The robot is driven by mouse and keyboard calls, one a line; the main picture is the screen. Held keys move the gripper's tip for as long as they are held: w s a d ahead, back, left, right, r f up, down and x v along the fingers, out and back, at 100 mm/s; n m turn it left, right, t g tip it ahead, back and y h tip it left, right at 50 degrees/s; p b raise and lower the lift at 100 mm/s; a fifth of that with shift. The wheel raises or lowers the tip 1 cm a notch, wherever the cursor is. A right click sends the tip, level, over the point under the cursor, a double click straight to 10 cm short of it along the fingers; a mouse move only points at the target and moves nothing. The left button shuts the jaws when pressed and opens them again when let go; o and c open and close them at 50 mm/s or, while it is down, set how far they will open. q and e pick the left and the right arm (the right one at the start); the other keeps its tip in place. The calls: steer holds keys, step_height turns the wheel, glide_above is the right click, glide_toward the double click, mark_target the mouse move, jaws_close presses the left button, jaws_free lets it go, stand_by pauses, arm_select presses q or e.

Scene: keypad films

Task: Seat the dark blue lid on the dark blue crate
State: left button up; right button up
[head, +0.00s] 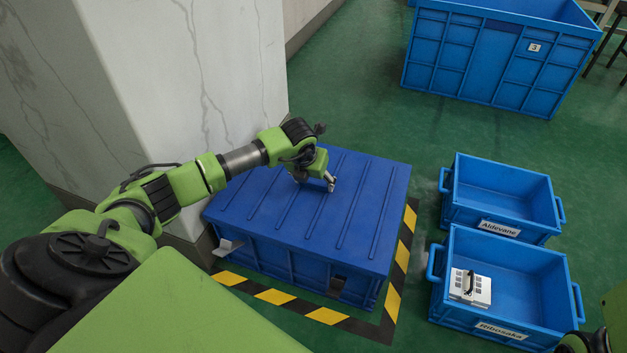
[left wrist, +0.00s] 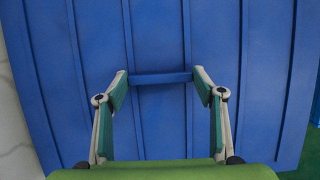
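The dark blue lid (head: 262,196), a ribbed flat panel, covers the top of the dark blue crate (head: 290,262) on the floor. Its edges look roughly in line with the crate walls; I cannot tell whether a small gap is left under it. My left gripper (head: 316,183) is over the middle of the lid. In the left wrist view, the fingers of my left gripper (left wrist: 161,76) meet both ends of the lid's blue bar handle (left wrist: 161,78). Metal pieces show at the crate's left corner and front. My right gripper's fingers do not show.
A yellow and black striped floor border (head: 325,316) runs around the crate. A marbled pillar (head: 190,70) stands close behind left. Two light blue bins, labelled Aidevane (head: 500,229) and Ribosaka (head: 502,331), stand at right. A keypad-like device (head: 470,287) lies in the nearer one.

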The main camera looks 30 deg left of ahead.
arm_select(q)
steer(key=o, duration=0.5)
steer(key=shift+r, duration=0.1)
steer(key=v, duration=1.2)
steer(key=shift+s, duration=0.1)
